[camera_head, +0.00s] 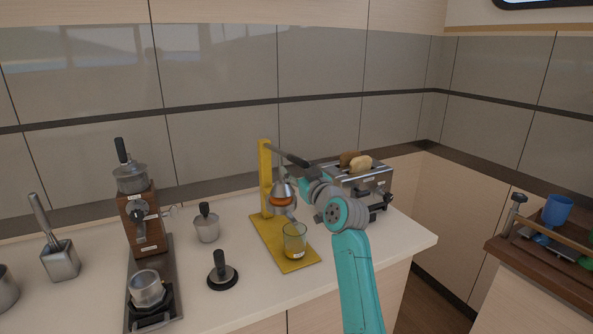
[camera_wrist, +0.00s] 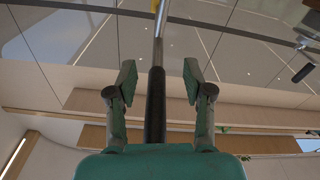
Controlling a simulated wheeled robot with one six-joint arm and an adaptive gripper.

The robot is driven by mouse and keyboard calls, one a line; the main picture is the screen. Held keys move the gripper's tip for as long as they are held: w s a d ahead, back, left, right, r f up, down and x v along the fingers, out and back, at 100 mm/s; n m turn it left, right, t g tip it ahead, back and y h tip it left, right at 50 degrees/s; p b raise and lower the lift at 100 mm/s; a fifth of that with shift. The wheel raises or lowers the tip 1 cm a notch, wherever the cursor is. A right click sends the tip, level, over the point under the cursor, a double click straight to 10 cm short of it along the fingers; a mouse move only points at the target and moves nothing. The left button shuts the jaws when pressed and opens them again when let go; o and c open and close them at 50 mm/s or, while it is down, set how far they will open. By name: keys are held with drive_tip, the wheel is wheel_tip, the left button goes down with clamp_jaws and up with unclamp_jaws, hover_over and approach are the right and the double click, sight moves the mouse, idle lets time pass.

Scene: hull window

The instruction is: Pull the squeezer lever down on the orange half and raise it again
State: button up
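The yellow squeezer (camera_head: 265,172) stands on the counter. Its lever (camera_head: 290,157) runs from the post top toward the right, sloping slightly down in the picture. A metal press cone sits directly above the orange half (camera_head: 282,200); whether they touch I cannot tell. A glass (camera_head: 294,240) with some orange juice stands on the squeezer's base. My gripper (camera_wrist: 158,82) is open, with the dark lever handle (camera_wrist: 155,105) between its fingers and a gap on both sides. In the head view my arm partly hides the gripper and the lever's end.
A toaster (camera_head: 365,182) with bread stands just behind and right of my wrist. The counter's front right corner is clear.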

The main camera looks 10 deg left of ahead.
drive_tip(key=v, duration=1.2)
